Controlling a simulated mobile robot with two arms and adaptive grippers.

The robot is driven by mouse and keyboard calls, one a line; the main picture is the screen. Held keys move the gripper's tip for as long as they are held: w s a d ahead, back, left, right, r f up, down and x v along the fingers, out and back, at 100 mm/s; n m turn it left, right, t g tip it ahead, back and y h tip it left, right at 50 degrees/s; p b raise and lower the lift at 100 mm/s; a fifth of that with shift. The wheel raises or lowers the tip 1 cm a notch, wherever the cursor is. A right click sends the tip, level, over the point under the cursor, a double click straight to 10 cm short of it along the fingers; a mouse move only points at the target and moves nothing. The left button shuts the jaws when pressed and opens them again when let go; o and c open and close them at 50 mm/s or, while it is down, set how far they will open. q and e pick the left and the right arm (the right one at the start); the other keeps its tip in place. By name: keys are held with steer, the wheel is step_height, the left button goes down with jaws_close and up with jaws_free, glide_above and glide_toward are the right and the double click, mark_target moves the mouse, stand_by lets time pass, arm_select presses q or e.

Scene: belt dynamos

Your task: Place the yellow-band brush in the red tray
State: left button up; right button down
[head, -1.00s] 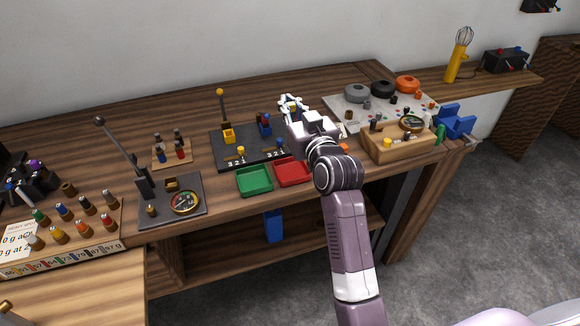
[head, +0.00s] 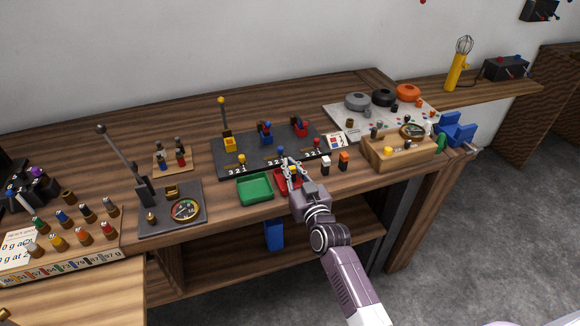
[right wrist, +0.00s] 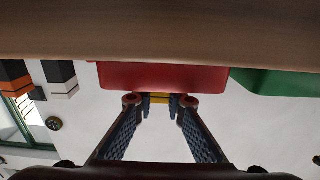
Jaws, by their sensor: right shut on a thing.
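My right gripper (head: 290,165) is shut on the yellow-band brush (head: 293,170). Only a small yellow part of the brush shows between the fingers, and the yellow band also shows between the fingertips in the right wrist view (right wrist: 160,98). The red tray (head: 281,184) is just behind and under the gripper in the head view, partly hidden by it. In the right wrist view the red tray (right wrist: 165,76) lies right beyond the fingertips. I cannot tell whether the brush touches the tray. My left gripper is not in view.
A green tray (head: 254,189) stands left of the red one. White-band (head: 325,166) and orange-band (head: 343,161) brushes stand to the right, near a wooden holder (head: 400,152). A dark board with levers (head: 235,167) lies behind the trays.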

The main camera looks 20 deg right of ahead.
steer(key=shift+f, duration=0.2)
steer(key=c, duration=2)
jaws_free()
steer(key=shift+o, duration=0.2)
steer(key=shift+r, duration=0.1)
steer(key=shift+r, duration=0.2)
steer(key=s+b, duration=0.1)
steer(key=s, duration=1.1)
steer(key=shift+d, duration=0.2)
